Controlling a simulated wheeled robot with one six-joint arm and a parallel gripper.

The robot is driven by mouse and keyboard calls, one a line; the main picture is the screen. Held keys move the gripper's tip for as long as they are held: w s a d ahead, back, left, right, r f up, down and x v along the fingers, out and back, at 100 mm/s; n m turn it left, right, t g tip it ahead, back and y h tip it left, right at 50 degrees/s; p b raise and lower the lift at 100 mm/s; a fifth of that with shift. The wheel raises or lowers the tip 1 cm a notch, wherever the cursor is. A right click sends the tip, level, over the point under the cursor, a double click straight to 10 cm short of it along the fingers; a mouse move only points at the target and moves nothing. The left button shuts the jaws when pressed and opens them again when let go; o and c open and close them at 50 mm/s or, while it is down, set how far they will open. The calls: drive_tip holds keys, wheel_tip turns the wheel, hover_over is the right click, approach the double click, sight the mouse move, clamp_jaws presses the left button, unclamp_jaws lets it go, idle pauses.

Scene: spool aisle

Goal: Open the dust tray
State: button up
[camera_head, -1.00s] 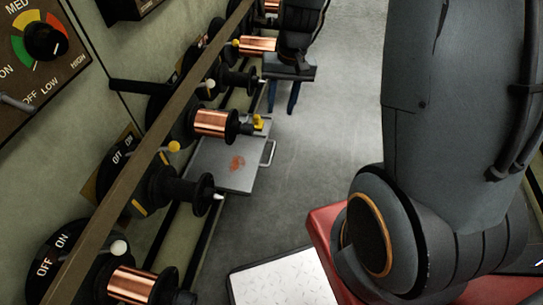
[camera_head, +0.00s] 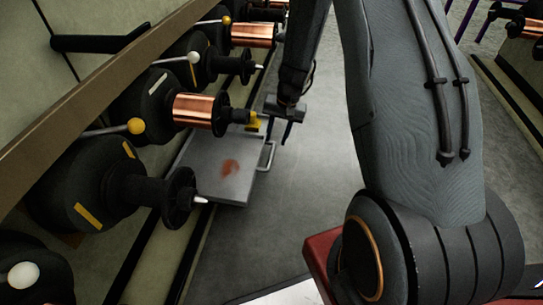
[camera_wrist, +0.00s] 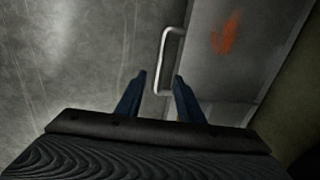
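The dust tray (camera_head: 209,181) is a flat grey metal tray with a reddish smear on top, low below the spools at the left. It also shows in the wrist view (camera_wrist: 205,65). Its light bar handle (camera_head: 268,156) is on its right side; in the wrist view the handle (camera_wrist: 163,62) lies just ahead of my fingers. My gripper (camera_head: 285,132) is open, with two blue fingers pointing down near the handle.
Copper spools (camera_head: 201,110) and black spindles (camera_head: 177,196) with knobbed levers line the left wall above the tray.

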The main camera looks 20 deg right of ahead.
sight(272, 154)
drive_tip(key=f+b, duration=0.1)
drive_tip(key=f, duration=0.1)
drive_tip(key=f+b, duration=0.2)
drive_tip(key=f, duration=0.1)
drive_tip(key=a+f+b, duration=0.1)
drive_tip(key=f, duration=0.2)
drive_tip(key=shift+w+a, duration=0.1)
drive_tip(key=shift+w, duration=0.3)
clamp_jaws()
